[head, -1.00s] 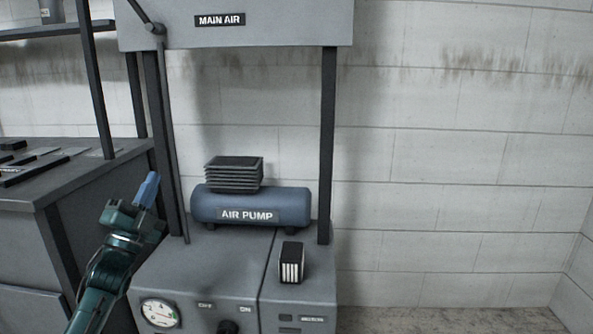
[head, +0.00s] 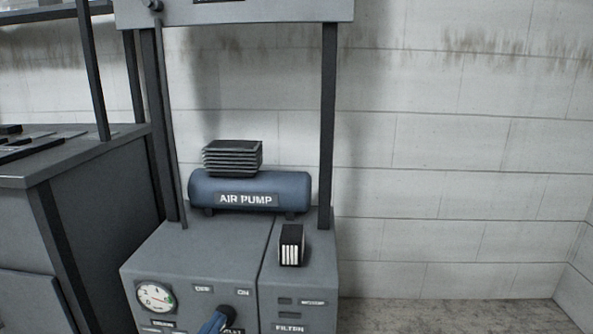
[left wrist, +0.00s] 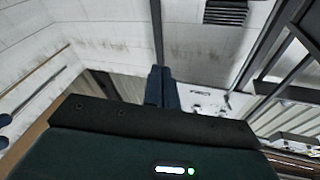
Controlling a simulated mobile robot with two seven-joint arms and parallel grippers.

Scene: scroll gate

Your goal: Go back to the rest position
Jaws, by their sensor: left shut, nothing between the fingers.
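My left gripper (head: 214,322) shows only as blue fingertips at the bottom edge of the head view, in front of the air pump cabinet's front panel by the dark knob (head: 229,311). I cannot tell whether they touch it. In the left wrist view the two blue fingers (left wrist: 160,74) are pressed together with nothing between them. Most of the left arm is out of the head view. My right gripper is not in view.
The grey cabinet (head: 195,260) carries a blue air pump tank (head: 290,190), a black finned block (head: 232,157) and a small black-and-white filter block (head: 291,245). A round gauge (head: 155,297) is on its front. A dark bench (head: 75,165) stands left. Floor (head: 450,315) at right is clear.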

